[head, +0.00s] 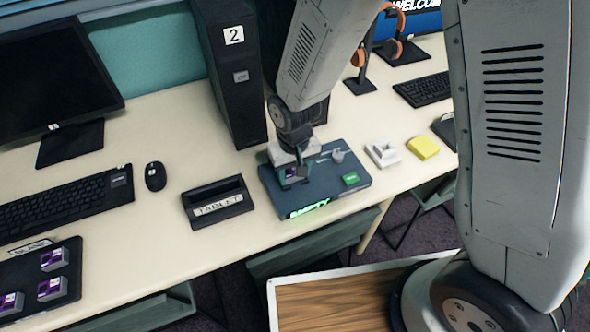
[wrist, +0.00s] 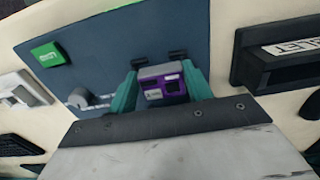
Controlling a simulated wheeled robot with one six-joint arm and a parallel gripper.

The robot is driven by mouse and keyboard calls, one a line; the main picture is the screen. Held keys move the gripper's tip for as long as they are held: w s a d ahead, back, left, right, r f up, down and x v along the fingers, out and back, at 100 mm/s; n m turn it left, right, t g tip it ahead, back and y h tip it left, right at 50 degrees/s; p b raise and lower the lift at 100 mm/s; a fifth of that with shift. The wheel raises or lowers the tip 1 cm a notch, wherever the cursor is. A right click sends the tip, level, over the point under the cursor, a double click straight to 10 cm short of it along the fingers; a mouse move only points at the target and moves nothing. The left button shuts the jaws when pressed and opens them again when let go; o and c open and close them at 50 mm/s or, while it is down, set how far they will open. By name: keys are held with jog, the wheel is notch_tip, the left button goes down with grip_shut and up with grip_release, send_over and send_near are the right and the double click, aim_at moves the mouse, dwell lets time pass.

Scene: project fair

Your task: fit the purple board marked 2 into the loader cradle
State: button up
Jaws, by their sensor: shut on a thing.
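The purple board (wrist: 166,91) sits between the teal fingers of my gripper (wrist: 162,80) in the wrist view. My gripper is shut on it; its mark is too small to read. In the head view the gripper (head: 291,178) is low over the left part of the dark blue-grey loader (head: 325,195). Two dark clips of the cradle (wrist: 178,55) show just beyond the board. I cannot tell whether the board is seated or just above the cradle. The loader's green sign (head: 308,208) reads EMPTY. A grey lever knob (head: 337,156) and a green button (head: 351,179) are on its top.
A black tray (head: 20,270) at lower left holds several purple boards. A black stand (head: 217,202) marked TABLET is left of the loader. A black tower (head: 232,85) marked 2 stands behind.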

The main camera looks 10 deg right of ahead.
jog(key=shift+f, duration=0.35)
dwell(0.8)
jog(key=o, duration=1)
jog(key=shift+r, duration=3.5)
